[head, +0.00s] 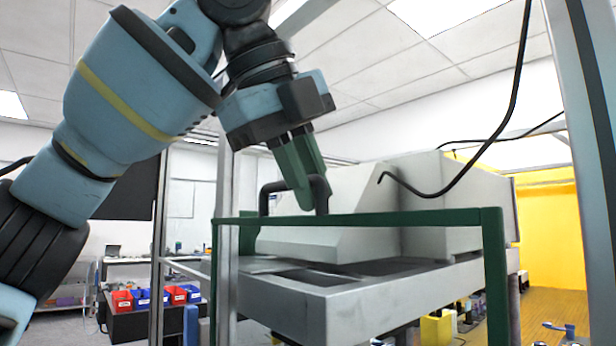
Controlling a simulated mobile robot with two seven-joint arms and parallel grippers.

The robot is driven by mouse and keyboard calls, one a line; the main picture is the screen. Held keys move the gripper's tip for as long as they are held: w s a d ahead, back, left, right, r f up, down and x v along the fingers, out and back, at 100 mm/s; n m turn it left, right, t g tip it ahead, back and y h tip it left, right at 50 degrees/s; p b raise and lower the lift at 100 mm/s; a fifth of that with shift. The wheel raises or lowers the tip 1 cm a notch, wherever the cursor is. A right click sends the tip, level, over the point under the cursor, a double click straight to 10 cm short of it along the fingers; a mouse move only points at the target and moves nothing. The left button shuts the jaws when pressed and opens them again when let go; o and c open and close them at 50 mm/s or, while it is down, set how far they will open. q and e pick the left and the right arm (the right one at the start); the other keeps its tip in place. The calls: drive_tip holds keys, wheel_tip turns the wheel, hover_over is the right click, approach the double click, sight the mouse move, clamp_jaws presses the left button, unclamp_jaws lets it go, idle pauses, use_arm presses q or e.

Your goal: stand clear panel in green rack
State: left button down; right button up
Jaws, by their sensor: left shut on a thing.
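My left gripper (306,190) reaches down from the upper left, its green fingers shut on a black handle (266,195). The handle stands on the top bar of a green-edged frame (410,218), which appears to be the clear panel. The panel looks upright, and I see the machine through it. Its lower edge is out of view, so I cannot tell what it rests on. I cannot make out a separate green rack. My right gripper is not in view.
A large pale machine (345,225) with a grey bed (330,305) stands behind the panel. Metal posts (592,150) rise at the right and left. A black cable (450,185) hangs at the right. Red and blue bins (150,297) sit on a bench at the lower left.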

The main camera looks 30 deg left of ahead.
sight(307, 221)
use_arm(q)
drive_tip(key=shift+f, duration=0.1)
idle(0.3)
drive_tip(key=shift+f, duration=2.2)
